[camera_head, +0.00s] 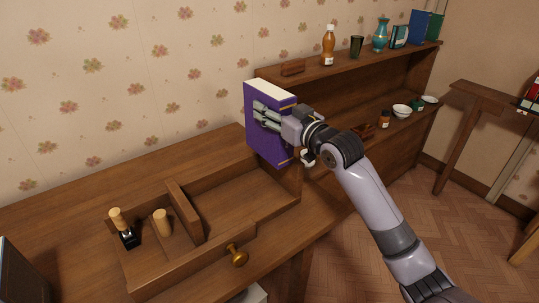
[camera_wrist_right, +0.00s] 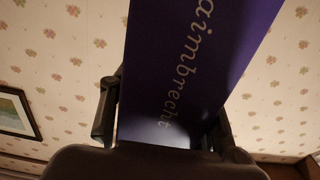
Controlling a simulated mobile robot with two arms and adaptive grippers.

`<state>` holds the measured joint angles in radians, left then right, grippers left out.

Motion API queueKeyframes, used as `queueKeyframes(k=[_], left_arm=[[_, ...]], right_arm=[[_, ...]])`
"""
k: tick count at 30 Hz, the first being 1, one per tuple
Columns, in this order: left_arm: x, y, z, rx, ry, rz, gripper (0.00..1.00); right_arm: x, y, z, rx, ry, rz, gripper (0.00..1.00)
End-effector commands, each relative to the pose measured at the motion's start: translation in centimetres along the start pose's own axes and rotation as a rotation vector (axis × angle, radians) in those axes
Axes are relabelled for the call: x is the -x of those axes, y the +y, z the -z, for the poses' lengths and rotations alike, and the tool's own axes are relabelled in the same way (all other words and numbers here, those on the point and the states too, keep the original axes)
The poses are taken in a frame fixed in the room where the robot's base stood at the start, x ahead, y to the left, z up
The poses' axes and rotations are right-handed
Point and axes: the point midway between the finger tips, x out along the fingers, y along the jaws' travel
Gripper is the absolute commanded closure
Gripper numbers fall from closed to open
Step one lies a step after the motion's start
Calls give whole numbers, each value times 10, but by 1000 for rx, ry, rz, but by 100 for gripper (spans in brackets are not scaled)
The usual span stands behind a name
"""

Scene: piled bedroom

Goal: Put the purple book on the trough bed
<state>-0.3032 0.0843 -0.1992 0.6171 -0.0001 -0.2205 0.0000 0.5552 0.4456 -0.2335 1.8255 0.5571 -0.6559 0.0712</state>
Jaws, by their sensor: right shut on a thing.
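The purple book (camera_head: 259,135) is held upright in the head view, its white page edges facing up. My right gripper (camera_head: 268,115) is shut on it, with fingers across its cover. The book is near the left end of the wooden shelf, above the back of the wooden desk. In the right wrist view the purple book (camera_wrist_right: 180,75) fills the middle, its spine lettering showing between the two fingers. The trough bed cannot be made out in either view. My left gripper is not in view.
The wooden shelf (camera_head: 350,65) bears a bottle (camera_head: 328,45), a teal vase (camera_head: 380,35), books and bowls. On the desk, an open tray (camera_head: 190,262) with a divider holds two wooden-topped items. A side table (camera_head: 480,92) stands at right. Floor (camera_head: 400,190) shows clear in front of the shelf.

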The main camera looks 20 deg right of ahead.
Motion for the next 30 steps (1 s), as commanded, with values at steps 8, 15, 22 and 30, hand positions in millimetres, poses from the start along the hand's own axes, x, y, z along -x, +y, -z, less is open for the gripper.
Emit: queueKeyframes(k=[8, 15, 22, 30], left_arm=[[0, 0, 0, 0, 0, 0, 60], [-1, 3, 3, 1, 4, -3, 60], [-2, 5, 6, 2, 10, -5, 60], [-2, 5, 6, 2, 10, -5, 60]], right_arm=[[0, 0, -57, 0, 8, -1, 100], [0, 0, -77, 1, 12, 0, 100], [0, 0, -106, 1, 8, 0, 100], [0, 0, -119, 2, 12, -1, 100]])
